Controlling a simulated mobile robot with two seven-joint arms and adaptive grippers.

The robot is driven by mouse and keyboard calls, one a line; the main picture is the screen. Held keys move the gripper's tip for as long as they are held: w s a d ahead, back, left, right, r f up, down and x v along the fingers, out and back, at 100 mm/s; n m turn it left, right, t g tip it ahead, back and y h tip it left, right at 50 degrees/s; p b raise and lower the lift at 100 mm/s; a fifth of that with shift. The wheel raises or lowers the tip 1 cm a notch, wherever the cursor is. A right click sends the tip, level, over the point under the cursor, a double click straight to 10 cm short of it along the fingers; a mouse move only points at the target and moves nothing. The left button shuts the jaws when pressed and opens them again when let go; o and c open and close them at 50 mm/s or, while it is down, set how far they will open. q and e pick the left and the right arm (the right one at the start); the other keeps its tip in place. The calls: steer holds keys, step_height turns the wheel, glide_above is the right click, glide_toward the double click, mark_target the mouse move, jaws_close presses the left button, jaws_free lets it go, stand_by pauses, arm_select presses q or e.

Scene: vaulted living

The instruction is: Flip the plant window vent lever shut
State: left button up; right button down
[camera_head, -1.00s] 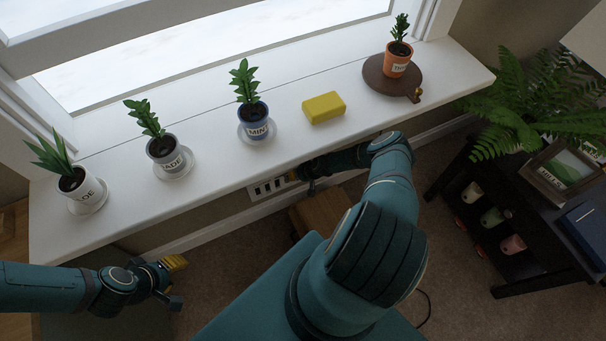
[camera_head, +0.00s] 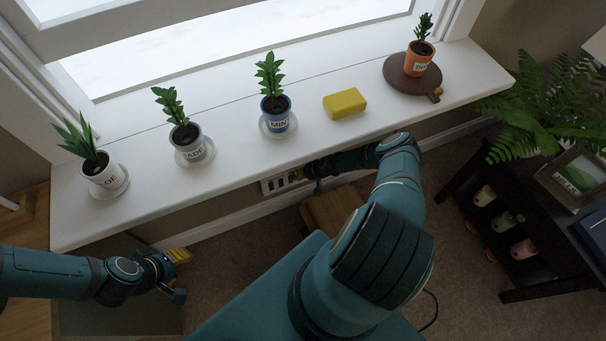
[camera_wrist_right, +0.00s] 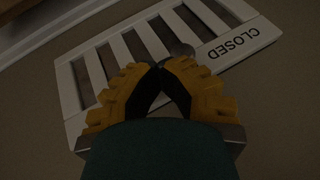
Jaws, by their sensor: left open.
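The white slatted window vent (camera_head: 270,187) is on the wall below the sill. In the right wrist view the vent (camera_wrist_right: 70,88) fills the upper middle, with the word CLOSED at its right end. A rounded greyish piece (camera_wrist_right: 182,48), perhaps the lever, shows just beyond my fingertips; contact cannot be told. My right gripper (camera_wrist_right: 160,68) has its yellow-backed fingers together at the tips in front of the vent. In the head view its arm reaches the vent's right end. My left gripper (camera_head: 184,275) is open and empty, in front of the sill at the lower left.
The white sill (camera_head: 235,160) overhangs the vent. It carries several potted plants, a yellow block (camera_head: 345,102) and a round brown board (camera_head: 397,82). A wooden box (camera_head: 332,211) stands below. A dark shelf (camera_head: 520,262) and a fern (camera_head: 545,112) are at the right.

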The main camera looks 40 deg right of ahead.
steer(key=shift+a, duration=0.2)
steer(key=s+d, duration=0.5)
steer(key=s, duration=0.7)
steer(key=shift+r, duration=0.45)
